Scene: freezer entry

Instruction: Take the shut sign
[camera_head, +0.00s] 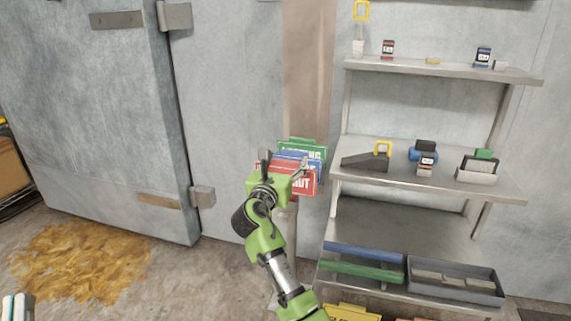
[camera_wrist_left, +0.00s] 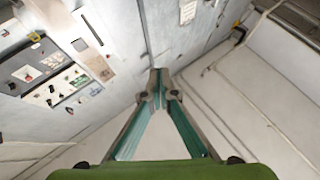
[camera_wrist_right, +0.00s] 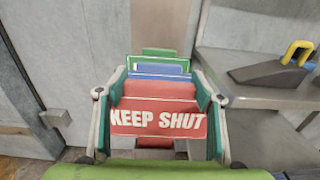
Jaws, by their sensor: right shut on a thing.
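The red shut sign (camera_head: 309,185), lettered "KEEP SHUT", stands at the front of a stack of signs; it also shows in the right wrist view (camera_wrist_right: 158,121). My right gripper (camera_wrist_right: 160,92) is shut on it, a finger at each side edge. A blue sign (camera_wrist_right: 160,71) and a green sign (camera_wrist_right: 166,63) stand right behind it. In the head view my right gripper (camera_head: 284,166) covers the red sign's left part. My left gripper (camera_wrist_left: 158,76) is shut and empty, its fingertips together; it shows at the head view's bottom left corner.
A metal shelf unit (camera_head: 440,72) with small devices stands at the right. A grey bin (camera_head: 455,290) is on its lower shelf. A grey freezer door (camera_head: 95,120) is at the left, with a yellowish patch (camera_head: 80,262) on the floor before it.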

